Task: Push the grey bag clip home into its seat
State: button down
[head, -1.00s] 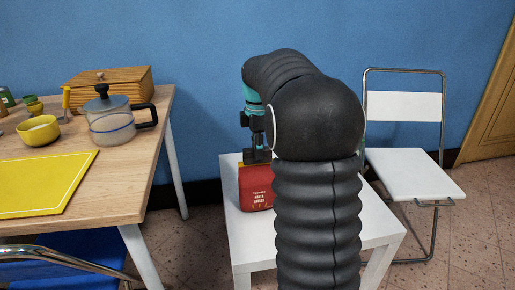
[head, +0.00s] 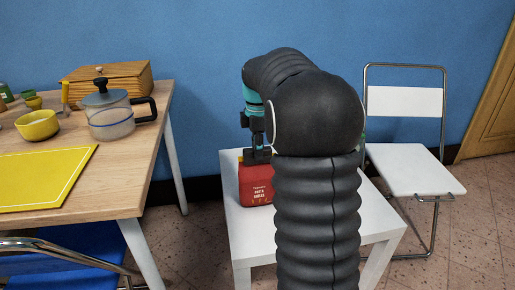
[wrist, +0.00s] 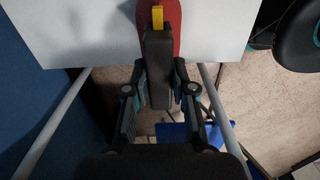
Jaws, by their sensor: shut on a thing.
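The red pasta bag (head: 257,184) stands upright on the white side table, partly hidden by my arm. In the wrist view its red top (wrist: 173,22) shows beyond the clip. The dark grey bag clip (wrist: 157,68) lies between my gripper's fingers (wrist: 160,88), which are shut on it. The clip's far end reaches over the bag's top, against or just over a yellow piece (wrist: 157,18). In the head view my gripper (head: 257,153) is directly above the bag's top edge. Whether the clip is fully seated is hidden.
The white side table (head: 238,228) has bare room around the bag. A wooden table (head: 125,195) at left bears a pot (head: 109,118), a yellow bowl (head: 37,125) and a yellow board (head: 45,180). A white folding chair (head: 410,172) stands at right.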

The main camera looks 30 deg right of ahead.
jog(key=c, duration=0.9)
grip_release()
notch_tip(320, 180, up, 12)
jog(key=shift+f, duration=0.1)
